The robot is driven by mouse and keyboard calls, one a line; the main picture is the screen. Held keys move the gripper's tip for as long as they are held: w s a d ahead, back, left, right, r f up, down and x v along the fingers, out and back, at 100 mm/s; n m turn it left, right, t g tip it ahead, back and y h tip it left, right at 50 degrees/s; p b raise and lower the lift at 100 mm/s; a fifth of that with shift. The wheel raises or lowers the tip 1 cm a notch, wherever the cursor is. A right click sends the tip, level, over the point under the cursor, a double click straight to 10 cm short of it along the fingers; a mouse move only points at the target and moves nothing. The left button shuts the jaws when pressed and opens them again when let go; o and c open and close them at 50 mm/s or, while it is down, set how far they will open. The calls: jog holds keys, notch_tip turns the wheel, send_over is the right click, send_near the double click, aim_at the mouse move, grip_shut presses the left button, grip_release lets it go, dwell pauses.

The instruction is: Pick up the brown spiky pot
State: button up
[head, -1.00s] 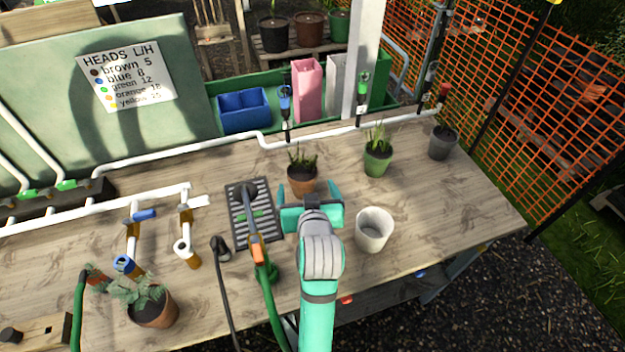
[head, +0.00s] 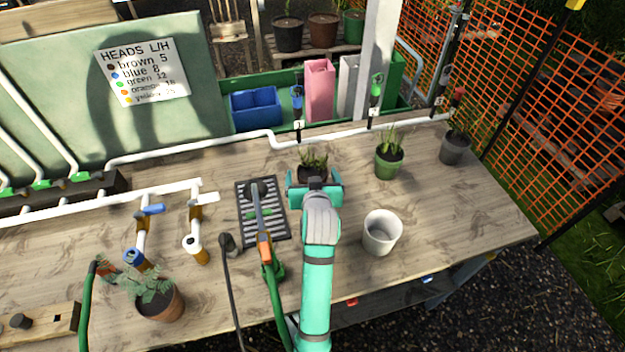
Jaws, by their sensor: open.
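The brown spiky pot (head: 312,171) stands on the wooden bench, beyond my wrist, with thin spiky green leaves rising from it. Only its upper part shows; my gripper hides the lower part. My gripper (head: 314,180) is open, with one teal finger at the left side of the pot and the other at the right. I cannot tell whether either finger touches the pot.
A black drain grate (head: 262,212) with a hose tool lies just left. An empty white pot (head: 382,232) stands at right, near my arm. A green spiky pot (head: 389,161) and a grey pot (head: 455,148) stand further right. A white pipe (head: 340,134) runs behind.

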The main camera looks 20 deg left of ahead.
jog(key=c, duration=1.4)
jog(key=shift+r, duration=0.1)
jog(key=shift+c, duration=0.2)
